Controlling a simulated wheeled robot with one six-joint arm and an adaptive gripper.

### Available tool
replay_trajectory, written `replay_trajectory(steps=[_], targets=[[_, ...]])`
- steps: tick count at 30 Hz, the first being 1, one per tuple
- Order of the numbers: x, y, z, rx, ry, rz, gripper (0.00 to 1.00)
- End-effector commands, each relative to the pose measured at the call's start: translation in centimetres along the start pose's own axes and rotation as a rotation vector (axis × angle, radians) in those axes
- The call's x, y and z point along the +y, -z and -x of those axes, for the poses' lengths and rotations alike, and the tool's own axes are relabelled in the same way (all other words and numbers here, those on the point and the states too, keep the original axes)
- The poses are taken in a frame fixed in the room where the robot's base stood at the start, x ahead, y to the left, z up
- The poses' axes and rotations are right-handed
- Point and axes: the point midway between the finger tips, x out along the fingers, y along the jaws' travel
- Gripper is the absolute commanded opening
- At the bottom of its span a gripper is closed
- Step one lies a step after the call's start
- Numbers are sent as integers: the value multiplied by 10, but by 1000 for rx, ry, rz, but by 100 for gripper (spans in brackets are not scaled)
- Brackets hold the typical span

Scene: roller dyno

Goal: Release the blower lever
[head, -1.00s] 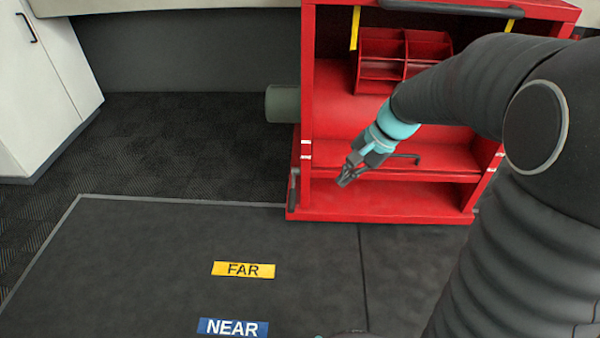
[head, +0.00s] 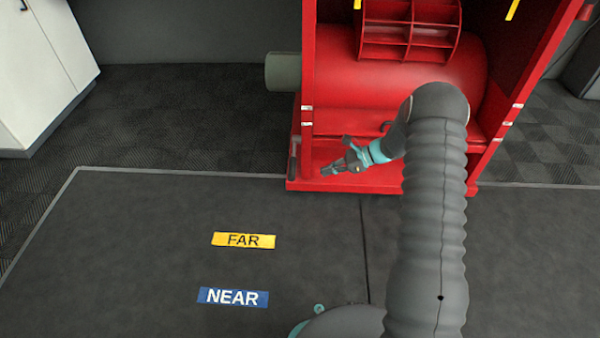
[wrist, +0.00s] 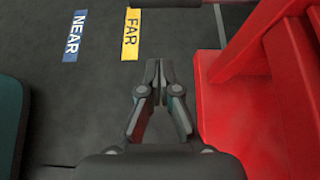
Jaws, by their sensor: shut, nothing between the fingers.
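The blower is a red cabinet (head: 308,85) with a red drum (head: 440,80) inside it. A short dark upright lever (head: 292,160) shows at the lower left post of the cabinet in the head view. My gripper (head: 324,170) is just right of this lever, low in front of the cabinet's base, pointing left. A gap shows between the fingertips and the lever. In the wrist view my gripper (wrist: 160,65) has its fingers together and empty, with the red frame (wrist: 235,95) close on its right. I cannot make out the lever in the wrist view.
A yellow FAR label (head: 244,240) and a blue NEAR label (head: 233,297) lie on the dark floor mat (head: 120,250), left of my arm. A grey cylinder (head: 282,72) sticks out of the cabinet's left side. A white cupboard (head: 40,70) stands far left.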

Motion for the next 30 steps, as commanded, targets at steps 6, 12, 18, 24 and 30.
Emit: replay_trajectory(steps=[6,12,18,24,30], targets=[[-3,10,-6,-18,9,-31,0],[-3,10,-6,-17,8,-30,0],[-2,10,-14,-16,6,-29,0],[-2,10,-45,-16,4,-29,0],[-2,9,-83,-16,4,-30,0]])
